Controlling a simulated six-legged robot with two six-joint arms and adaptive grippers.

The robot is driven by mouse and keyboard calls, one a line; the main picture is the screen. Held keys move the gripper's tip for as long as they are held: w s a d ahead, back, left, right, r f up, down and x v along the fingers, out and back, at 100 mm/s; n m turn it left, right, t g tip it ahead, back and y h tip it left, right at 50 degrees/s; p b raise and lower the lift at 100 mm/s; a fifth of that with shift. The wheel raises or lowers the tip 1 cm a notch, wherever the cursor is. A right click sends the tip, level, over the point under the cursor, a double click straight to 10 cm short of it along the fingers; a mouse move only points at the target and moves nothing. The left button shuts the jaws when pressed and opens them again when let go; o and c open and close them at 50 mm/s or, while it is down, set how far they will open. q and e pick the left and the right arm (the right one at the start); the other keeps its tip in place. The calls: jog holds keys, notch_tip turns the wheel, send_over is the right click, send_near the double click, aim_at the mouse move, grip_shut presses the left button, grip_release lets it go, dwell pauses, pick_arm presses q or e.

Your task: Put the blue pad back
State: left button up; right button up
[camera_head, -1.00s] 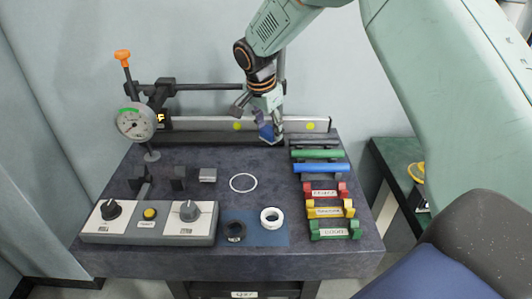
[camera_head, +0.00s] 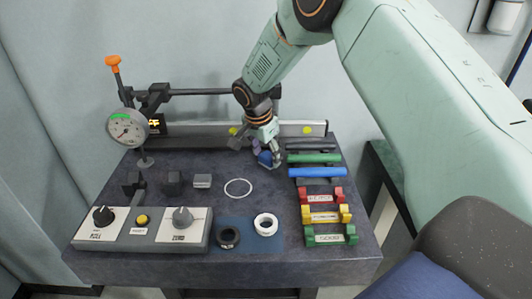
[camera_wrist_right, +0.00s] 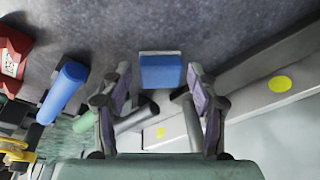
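The blue pad (camera_wrist_right: 161,73) is a small blue block with a grey edge, seen between the fingertips in the right wrist view. In the head view it shows partly (camera_head: 265,158) under my right gripper (camera_head: 267,157), near the back of the dark table. In the wrist view the fingers of my right gripper (camera_wrist_right: 159,75) are spread, one on each side of the pad, with a narrow gap visible at each side. Whether the pad touches the table is hard to tell. My left gripper is out of view.
A rack of coloured bars, with a blue bar (camera_head: 318,172) and a green bar (camera_head: 314,158), stands right of the gripper. A grey rail (camera_head: 300,129) runs behind it. A white ring (camera_head: 238,188), dial gauge (camera_head: 128,128) and control box (camera_head: 142,230) lie left and in front.

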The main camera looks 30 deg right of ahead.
jog(key=shift+o, duration=0.5)
jog(key=shift+w+a, duration=0.15)
jog(key=shift+a, duration=0.15)
jog(key=shift+w+d+f, duration=0.1)
jog(key=shift+d+f, duration=0.05)
jog(key=shift+d, duration=0.3)
jog(key=p+v, duration=0.1)
jog(key=v, duration=1.1)
jog(key=shift+a, duration=0.2)
jog(key=shift+d, duration=0.15)
